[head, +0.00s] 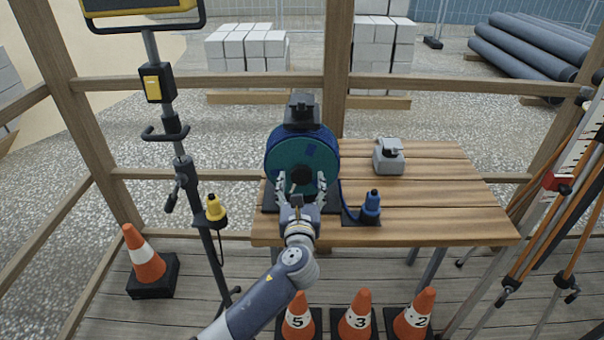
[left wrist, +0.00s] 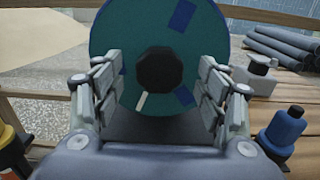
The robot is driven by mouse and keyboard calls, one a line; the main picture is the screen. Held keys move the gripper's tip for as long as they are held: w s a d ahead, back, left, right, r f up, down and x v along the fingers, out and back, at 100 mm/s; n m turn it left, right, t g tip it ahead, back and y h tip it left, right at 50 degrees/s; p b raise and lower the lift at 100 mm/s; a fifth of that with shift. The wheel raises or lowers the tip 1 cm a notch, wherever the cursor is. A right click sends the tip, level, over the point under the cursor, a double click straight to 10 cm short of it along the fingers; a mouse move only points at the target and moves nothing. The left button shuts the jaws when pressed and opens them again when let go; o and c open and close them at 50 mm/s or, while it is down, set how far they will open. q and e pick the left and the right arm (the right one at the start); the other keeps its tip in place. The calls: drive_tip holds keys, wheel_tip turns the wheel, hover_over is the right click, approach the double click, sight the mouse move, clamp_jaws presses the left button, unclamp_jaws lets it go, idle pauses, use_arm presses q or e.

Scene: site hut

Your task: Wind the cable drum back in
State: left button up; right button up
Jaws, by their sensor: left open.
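The cable drum (head: 290,150) stands upright on the left part of the wooden table, its teal round face towards me, with blue patches and a dark hub (left wrist: 161,70) in the middle. A blue cable runs from its right side to a blue plug (head: 371,204) on a dark plate; the plug also shows in the left wrist view (left wrist: 284,128). My left gripper (head: 302,182) is open in front of the drum's lower face. In the left wrist view its fingers (left wrist: 160,88) stand either side of the hub, apart from it. My right gripper is not in view.
The wooden table (head: 450,190) is mostly clear on its right. A grey box-like object (head: 389,157) stands behind the plug. A lamp stand with a yellow connector (head: 215,208) is left of my arm. Several cones (head: 360,318) stand below the table; tripods (head: 560,200) lean at right.

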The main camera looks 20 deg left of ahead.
sight(301, 176)
use_arm(q)
drive_tip(key=shift+x, duration=2.15)
